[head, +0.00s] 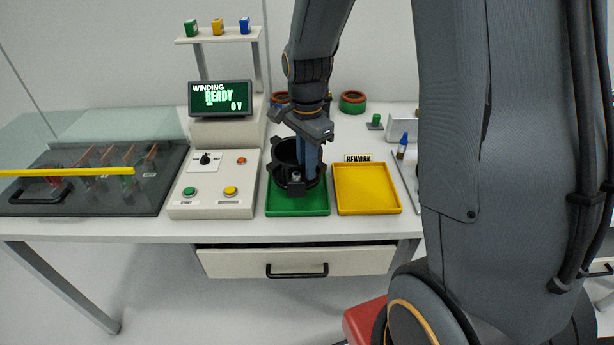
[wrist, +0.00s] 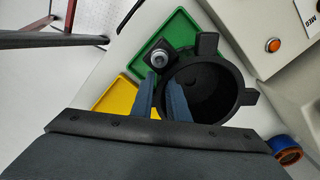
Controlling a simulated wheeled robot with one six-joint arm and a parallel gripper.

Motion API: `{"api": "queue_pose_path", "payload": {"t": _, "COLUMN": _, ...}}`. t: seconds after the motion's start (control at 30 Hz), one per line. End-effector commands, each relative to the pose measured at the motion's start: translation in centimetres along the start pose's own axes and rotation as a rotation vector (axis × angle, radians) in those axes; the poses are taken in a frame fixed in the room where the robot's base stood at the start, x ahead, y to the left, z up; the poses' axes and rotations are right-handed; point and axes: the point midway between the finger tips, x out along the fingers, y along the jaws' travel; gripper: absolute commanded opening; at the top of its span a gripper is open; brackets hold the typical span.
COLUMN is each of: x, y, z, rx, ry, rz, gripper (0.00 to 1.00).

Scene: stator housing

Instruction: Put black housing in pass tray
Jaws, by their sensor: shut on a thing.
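The black housing (head: 285,158) is a round, hollow part with lugs on its outside. In the head view it stands over the green tray (head: 312,211), near its back. I cannot tell whether it rests on the tray floor or hangs just above it. My gripper (head: 309,172) reaches down from above and is shut on the housing's near wall. In the wrist view the fingers (wrist: 164,100) clasp the wall of the housing (wrist: 212,90), beside a lug with a metal fitting. The green tray (wrist: 174,32) lies below it.
The yellow tray (head: 367,190), by a REWORK label, stands right of the green tray. A control box (head: 213,185) with buttons stands left, with a WINDING READY display (head: 220,98) behind. Coloured rings (head: 352,102) lie at the back. A blue-capped bottle (head: 403,146) stands right.

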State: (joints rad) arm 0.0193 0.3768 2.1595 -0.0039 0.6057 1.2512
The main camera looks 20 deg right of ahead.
Motion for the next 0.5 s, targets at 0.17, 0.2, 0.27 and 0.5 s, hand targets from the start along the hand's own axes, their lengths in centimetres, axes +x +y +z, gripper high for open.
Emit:
{"api": "queue_pose_path", "payload": {"t": 0.17, "x": 1.4, "y": 0.1, "z": -0.1, "rx": 0.002, "ry": 0.000, "rz": 0.001, "gripper": 0.00}}
{"api": "queue_pose_path", "payload": {"t": 0.2, "x": 1.9, "y": 0.1, "z": -0.1, "rx": 0.003, "ry": 0.000, "rz": 0.000, "gripper": 0.00}}
{"api": "queue_pose_path", "payload": {"t": 0.27, "x": 2.6, "y": 0.0, "z": -0.1, "rx": 0.003, "ry": 0.000, "rz": 0.000, "gripper": 0.00}}
{"api": "queue_pose_path", "payload": {"t": 0.5, "x": 4.1, "y": -0.1, "z": -0.1, "rx": 0.003, "ry": 0.001, "rz": -0.004, "gripper": 0.00}}
